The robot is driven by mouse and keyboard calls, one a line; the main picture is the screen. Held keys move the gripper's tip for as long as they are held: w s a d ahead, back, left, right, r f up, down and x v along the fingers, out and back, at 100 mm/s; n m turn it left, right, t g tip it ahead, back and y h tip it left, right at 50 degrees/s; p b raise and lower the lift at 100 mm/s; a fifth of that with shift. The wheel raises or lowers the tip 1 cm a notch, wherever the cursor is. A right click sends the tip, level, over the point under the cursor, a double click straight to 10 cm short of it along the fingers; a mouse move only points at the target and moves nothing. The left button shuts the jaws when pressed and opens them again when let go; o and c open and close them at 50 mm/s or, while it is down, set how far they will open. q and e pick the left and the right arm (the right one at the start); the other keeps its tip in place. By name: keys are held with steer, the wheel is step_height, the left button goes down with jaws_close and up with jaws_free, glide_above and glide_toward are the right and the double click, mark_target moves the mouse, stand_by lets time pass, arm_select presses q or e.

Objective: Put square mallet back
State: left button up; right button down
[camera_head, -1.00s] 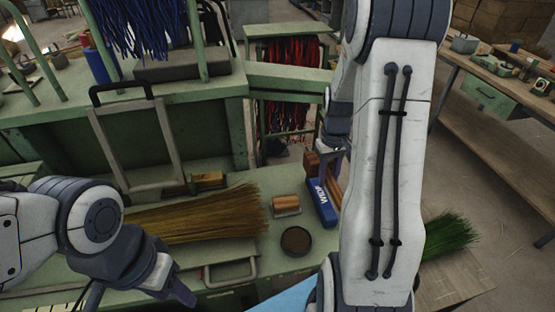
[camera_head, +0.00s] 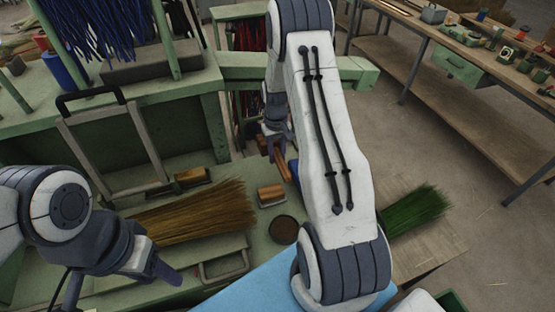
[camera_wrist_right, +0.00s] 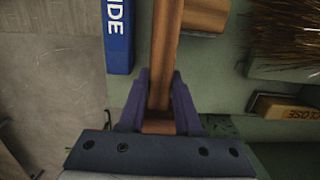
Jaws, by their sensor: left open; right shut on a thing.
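The square mallet is brown wood. In the head view it (camera_head: 283,163) shows beside my right arm, above the green bench. My right gripper (camera_head: 272,138) is at its upper end, partly hidden by the arm. In the right wrist view the gripper (camera_wrist_right: 158,105) is shut on the mallet (camera_wrist_right: 166,50), whose long wooden bar runs up out of the picture between the fingers. I cannot tell the whole shape of its head. My left gripper (camera_head: 168,272) is open and empty, low at the left near the bench's front.
A blue box marked WIDE (camera_wrist_right: 118,35) lies left of the mallet in the wrist view. On the bench (camera_head: 185,265) are a wooden block (camera_head: 271,195), a round dark dish (camera_head: 283,230) and brown bristles (camera_head: 195,213). Green bristles (camera_head: 415,208) lie at the right.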

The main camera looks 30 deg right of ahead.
step_height(320, 180, down, 3)
steer(key=shift+f+p, duration=0.1)
steer(key=shift+p, duration=0.6)
steer(key=shift+f, duration=0.2)
steer(key=shift+f+b, duration=0.55)
steer(key=shift+f, duration=0.05)
steer(key=c, duration=0.6)
jaws_free()
steer(key=shift+s, duration=0.1)
